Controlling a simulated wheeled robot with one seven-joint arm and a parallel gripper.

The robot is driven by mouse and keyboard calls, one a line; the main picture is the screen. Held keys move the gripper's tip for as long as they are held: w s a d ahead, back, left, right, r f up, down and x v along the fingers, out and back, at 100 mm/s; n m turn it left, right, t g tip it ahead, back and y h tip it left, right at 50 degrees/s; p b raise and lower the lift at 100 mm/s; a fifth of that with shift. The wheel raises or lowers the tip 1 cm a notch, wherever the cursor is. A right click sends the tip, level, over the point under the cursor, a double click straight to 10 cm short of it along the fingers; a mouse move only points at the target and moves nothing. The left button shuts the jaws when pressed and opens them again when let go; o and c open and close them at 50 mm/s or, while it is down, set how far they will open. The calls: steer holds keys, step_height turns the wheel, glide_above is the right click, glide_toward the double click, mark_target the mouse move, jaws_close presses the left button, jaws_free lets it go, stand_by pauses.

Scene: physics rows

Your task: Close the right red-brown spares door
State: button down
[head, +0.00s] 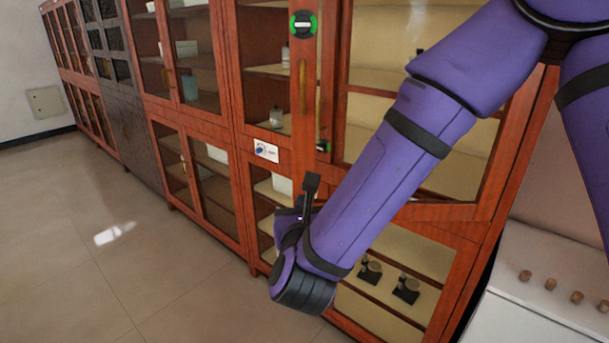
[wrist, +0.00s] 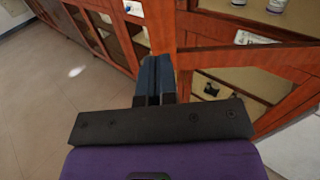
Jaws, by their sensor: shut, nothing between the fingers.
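The right red-brown spares door (head: 303,110) is the glazed upper door of the nearest cabinet, with a brass handle and green-and-black markers on its stile. It appears to stand ajar, its lower rail out from the cabinet front; how far is hard to tell. My purple arm crosses in front of it and hides much of its lower part. My gripper (head: 303,200) is low, near the door's lower left corner. In the wrist view my gripper (wrist: 153,75) has its blue fingers together and empty, just in front of a red-brown upright (wrist: 160,25); contact is unclear.
More glazed red-brown cabinets (head: 190,115) and a dark cabinet (head: 125,120) run away to the left. A small label plate (head: 266,151) is on the cabinet front. A white counter (head: 540,310) with several small knobs is at lower right. The tiled floor (head: 90,260) at left is clear.

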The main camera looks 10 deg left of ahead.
mark_target(305, 169)
steer(key=shift+m, duration=0.6)
steer(key=w, duration=0.4)
steer(key=w+a, duration=0.1)
steer(key=w, duration=0.3)
steer(key=w+a, duration=0.1)
steer(key=w, duration=0.4)
steer(key=shift+w+a+f, duration=0.1)
steer(key=shift+f, duration=0.1)
